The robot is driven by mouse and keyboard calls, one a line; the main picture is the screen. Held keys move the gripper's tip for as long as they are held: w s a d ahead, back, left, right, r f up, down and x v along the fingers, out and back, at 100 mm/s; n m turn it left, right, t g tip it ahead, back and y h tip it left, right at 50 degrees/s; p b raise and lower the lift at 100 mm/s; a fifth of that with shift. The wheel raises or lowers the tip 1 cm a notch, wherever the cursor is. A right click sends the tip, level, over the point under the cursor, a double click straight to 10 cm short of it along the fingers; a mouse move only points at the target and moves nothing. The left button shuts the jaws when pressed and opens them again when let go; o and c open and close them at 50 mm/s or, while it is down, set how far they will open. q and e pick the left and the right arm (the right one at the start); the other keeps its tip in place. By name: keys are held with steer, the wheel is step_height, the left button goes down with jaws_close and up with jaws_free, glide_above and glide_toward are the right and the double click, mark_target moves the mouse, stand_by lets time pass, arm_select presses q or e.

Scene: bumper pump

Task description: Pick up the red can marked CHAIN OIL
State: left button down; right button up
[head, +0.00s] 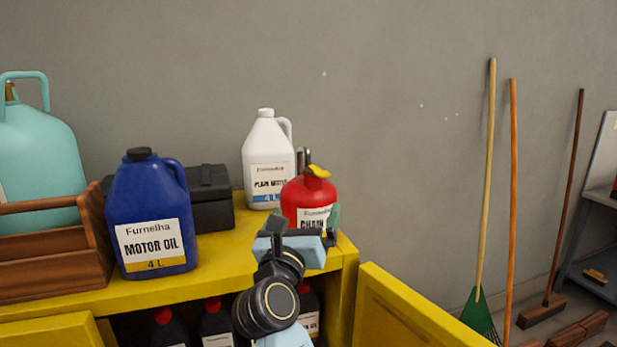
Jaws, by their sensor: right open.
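The red can marked CHAIN OIL (308,191) stands upright on the right end of the yellow cabinet top. It has a yellow spout cap, and its label is partly hidden by my gripper. My right gripper (328,224) is open, directly in front of the can and low on it. A green finger pad shows at the can's right side. I cannot tell whether the fingers touch the can. My left gripper is not in view.
A white plain water jug (267,160) stands just behind the can. A blue motor oil jug (150,215), a black box (211,200) and a wooden crate (50,250) are to the left. The yellow cabinet (215,275) has an open door (405,310) at right.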

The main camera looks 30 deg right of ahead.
step_height(320, 180, up, 2)
steer(key=w+m+g+y+p, duration=0.1)
steer(key=w+m+y+p, duration=0.1)
steer(key=w+p, duration=0.1)
steer(key=p, duration=0.1)
glide_toward(308, 177)
steer(key=x, duration=0.3)
steer(key=shift+w+d, duration=0.25)
steer(key=shift+d, duration=0.05)
steer(key=shift+p+x, duration=1)
steer(key=shift+x, duration=1.7)
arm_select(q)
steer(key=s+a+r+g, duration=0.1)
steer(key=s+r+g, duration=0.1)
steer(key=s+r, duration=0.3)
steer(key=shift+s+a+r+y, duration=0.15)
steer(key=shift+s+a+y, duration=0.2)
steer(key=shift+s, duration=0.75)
arm_select(e)
steer(key=shift+r, duration=0.1)
